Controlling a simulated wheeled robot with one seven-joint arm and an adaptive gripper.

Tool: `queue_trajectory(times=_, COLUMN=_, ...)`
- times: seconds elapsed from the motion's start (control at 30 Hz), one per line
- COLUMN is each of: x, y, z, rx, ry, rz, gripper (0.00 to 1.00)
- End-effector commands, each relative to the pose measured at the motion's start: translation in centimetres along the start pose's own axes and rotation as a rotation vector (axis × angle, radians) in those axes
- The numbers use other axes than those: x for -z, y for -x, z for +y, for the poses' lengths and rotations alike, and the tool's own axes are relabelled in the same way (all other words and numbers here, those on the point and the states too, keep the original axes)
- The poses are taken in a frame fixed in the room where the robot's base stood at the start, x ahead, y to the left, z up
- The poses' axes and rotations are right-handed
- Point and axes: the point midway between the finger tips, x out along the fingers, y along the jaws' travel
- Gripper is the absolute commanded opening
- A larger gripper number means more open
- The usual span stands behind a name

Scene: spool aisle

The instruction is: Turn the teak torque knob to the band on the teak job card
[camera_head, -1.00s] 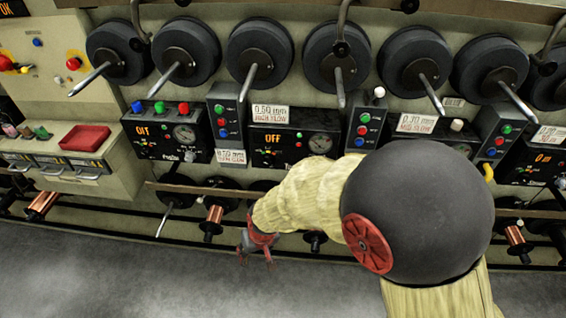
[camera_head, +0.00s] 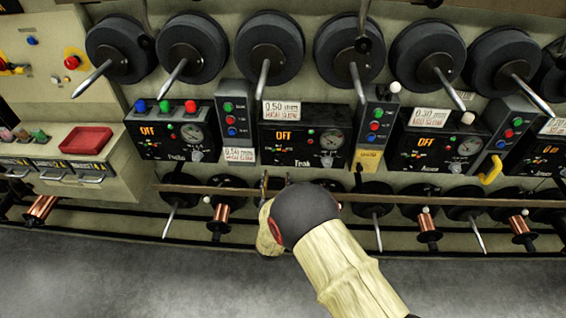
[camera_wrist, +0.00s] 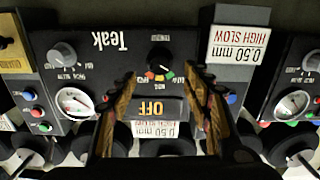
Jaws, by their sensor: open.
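The black panel marked Teak (camera_head: 300,148) shows OFF in the head view. In the upside-down wrist view it fills the middle, with a small black knob (camera_wrist: 159,57) beside coloured bands. A grey knob (camera_wrist: 62,54) sits on the same panel, near the gauge. I cannot tell which is the teak job card. My gripper (camera_wrist: 158,76) is open, its fingers either side of the black knob's bands, apparently not touching.
Sloped button boxes (camera_head: 232,122) stand beside the panel, with a yellow tag (camera_head: 370,160) at right. A long rail (camera_head: 400,197) and copper spools (camera_head: 218,222) run below. Large dark spools (camera_head: 270,48) with protruding rods hang above. The grey floor in front is clear.

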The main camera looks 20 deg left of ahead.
Motion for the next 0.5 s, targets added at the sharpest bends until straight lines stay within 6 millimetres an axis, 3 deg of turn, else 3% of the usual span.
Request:
queue_trajectory(times=0.17, x=0.6, y=-1.2, z=0.1, rx=-0.005, ry=0.008, rz=0.023, gripper=0.49)
queue_trajectory(times=0.5, x=0.6, y=-6.2, z=0.1, rx=-0.004, ry=0.008, rz=0.02, gripper=0.49)
